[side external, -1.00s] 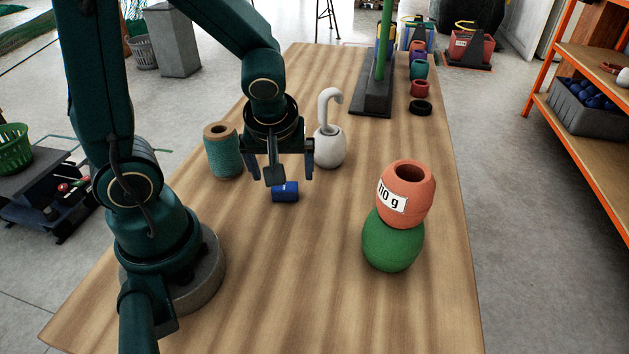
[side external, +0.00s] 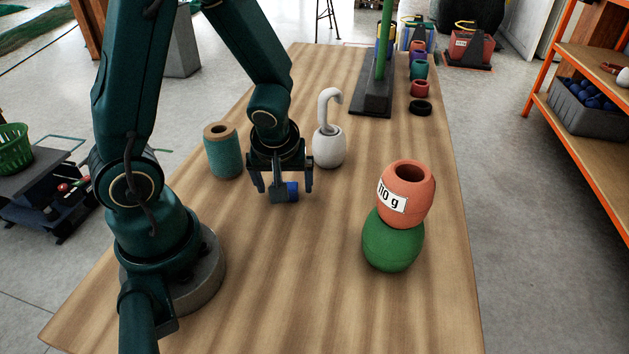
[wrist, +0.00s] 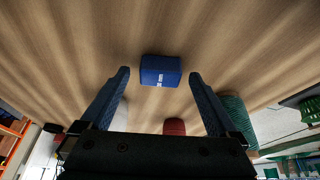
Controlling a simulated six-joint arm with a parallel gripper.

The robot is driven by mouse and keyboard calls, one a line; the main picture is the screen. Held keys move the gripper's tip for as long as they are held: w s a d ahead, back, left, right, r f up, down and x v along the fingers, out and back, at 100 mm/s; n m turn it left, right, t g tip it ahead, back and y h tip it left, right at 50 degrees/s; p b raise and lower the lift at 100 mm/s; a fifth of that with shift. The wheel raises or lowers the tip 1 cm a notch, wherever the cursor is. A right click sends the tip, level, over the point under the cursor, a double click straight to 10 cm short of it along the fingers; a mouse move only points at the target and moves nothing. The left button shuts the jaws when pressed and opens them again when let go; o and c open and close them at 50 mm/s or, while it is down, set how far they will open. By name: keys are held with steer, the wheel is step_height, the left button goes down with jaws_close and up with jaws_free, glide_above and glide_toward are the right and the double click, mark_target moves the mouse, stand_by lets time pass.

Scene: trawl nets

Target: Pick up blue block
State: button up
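The blue block (side external: 292,190) is a small box with a white mark on the wooden table (side external: 310,270). In the side view it is partly hidden behind part of my gripper (side external: 284,188). In the wrist view the blue block (wrist: 160,71) lies just beyond the fingertips, centred between them. The two fingers (wrist: 158,78) are spread wide, with nothing held and clear gaps on both sides of the block. My gripper points down, low over the table.
A teal spool (side external: 222,152) stands left of my gripper and a white pot with a curved stem (side external: 329,148) close on the right. An orange jar (side external: 407,194) sits on a green one (side external: 391,241) at the right. The front table is clear.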

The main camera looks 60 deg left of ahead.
steer(key=c, duration=1.3)
steer(key=shift+o, duration=0.2)
steer(key=shift+r, duration=0.2)
